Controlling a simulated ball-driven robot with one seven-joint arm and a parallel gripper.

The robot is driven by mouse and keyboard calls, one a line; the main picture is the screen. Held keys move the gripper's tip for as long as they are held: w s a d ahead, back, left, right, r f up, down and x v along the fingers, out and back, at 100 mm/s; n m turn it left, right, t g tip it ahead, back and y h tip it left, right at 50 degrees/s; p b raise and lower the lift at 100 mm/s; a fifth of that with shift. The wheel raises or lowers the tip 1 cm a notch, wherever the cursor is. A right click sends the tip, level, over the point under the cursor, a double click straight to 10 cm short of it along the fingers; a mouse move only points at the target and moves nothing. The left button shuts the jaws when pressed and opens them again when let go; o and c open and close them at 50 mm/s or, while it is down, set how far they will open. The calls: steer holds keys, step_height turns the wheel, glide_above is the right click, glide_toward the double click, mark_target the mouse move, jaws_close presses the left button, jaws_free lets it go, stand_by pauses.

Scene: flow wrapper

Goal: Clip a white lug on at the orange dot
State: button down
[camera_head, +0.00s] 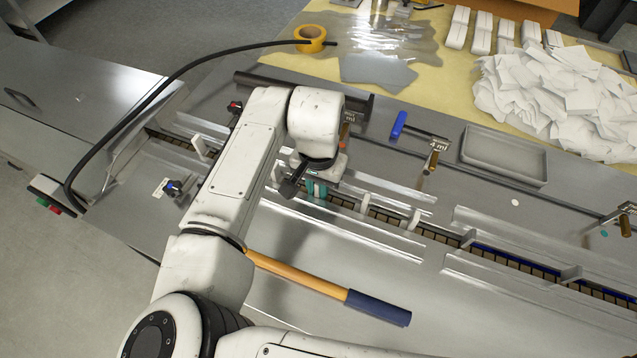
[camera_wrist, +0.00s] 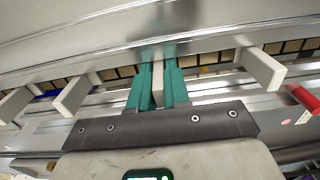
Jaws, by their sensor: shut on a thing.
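My gripper (camera_head: 316,188) is over the chain channel in the head view, pointing down. In the wrist view its teal fingers (camera_wrist: 158,86) are shut on a white lug (camera_wrist: 158,80), held upright between them at the chain (camera_wrist: 118,72). I cannot tell whether this lug is seated on the chain. Other white lugs stand along the channel: one to the left (camera_wrist: 72,96) and one to the right (camera_wrist: 262,68). They also show in the head view, at left (camera_head: 200,146) and right of my gripper (camera_head: 415,219). A small orange-yellow spot (camera_wrist: 204,70) shows just right of the fingers; I cannot tell if it is the dot.
Metal guide rails (camera_head: 350,232) run along both sides of the channel. A grey tray (camera_head: 478,148) and a blue-handled clamp (camera_head: 398,125) lie behind. A tool with a blue grip (camera_head: 378,307) lies in front. A black cable (camera_head: 150,95) arches at left. White packets (camera_head: 560,90) are piled at back right.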

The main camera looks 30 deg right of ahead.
steer(key=shift+f, duration=0.1)
steer(key=c, duration=1)
jaws_free()
step_height(320, 180, up, 11)
steer(key=shift+f+b, duration=0.1)
steer(key=shift+b, duration=0.2)
steer(key=shift+s, duration=0.1)
